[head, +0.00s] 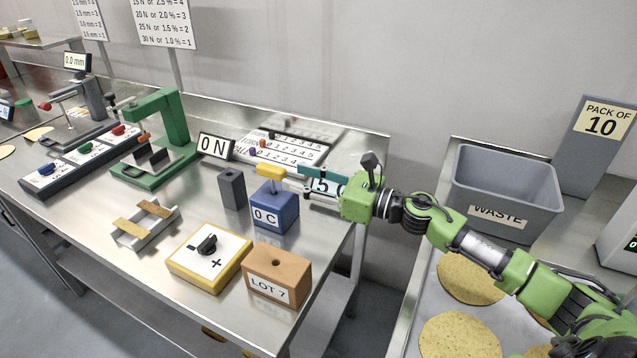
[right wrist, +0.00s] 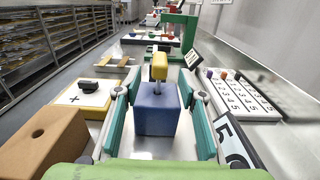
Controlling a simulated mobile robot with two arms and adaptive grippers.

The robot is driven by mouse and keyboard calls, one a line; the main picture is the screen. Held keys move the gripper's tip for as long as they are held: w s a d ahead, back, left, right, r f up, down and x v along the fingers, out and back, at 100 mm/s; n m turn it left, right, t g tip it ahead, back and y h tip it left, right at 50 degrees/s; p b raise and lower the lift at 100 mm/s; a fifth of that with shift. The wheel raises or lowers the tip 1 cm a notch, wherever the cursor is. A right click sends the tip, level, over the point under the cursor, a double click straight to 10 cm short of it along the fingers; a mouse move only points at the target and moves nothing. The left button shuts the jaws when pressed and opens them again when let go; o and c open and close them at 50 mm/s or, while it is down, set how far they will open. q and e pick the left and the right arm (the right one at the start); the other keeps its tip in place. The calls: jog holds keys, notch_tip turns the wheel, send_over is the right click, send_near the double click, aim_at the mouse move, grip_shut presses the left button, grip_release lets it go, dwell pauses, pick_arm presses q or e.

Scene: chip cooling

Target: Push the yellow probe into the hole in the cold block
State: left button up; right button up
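The yellow probe (head: 270,177) stands upright on top of the blue cold block (head: 274,213), which is labelled 0 C. In the right wrist view the probe (right wrist: 159,67) shows a short grey shaft between its yellow handle and the block (right wrist: 156,108); I cannot tell how deep the shaft sits. The hole itself is hidden under the probe. My right gripper (head: 297,178) points left, just right of the probe. Its teal fingers (right wrist: 160,78) are spread apart and empty, with the probe showing between them. My left gripper is not in view.
A brown LOT 7 block (head: 277,275) with a hole and a yellow switch box (head: 209,255) stand in front. A dark grey block (head: 231,188) is left of the cold block. The grey waste bin (head: 508,188) is at right.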

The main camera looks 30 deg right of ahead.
jog(key=shift+v, duration=2.05)
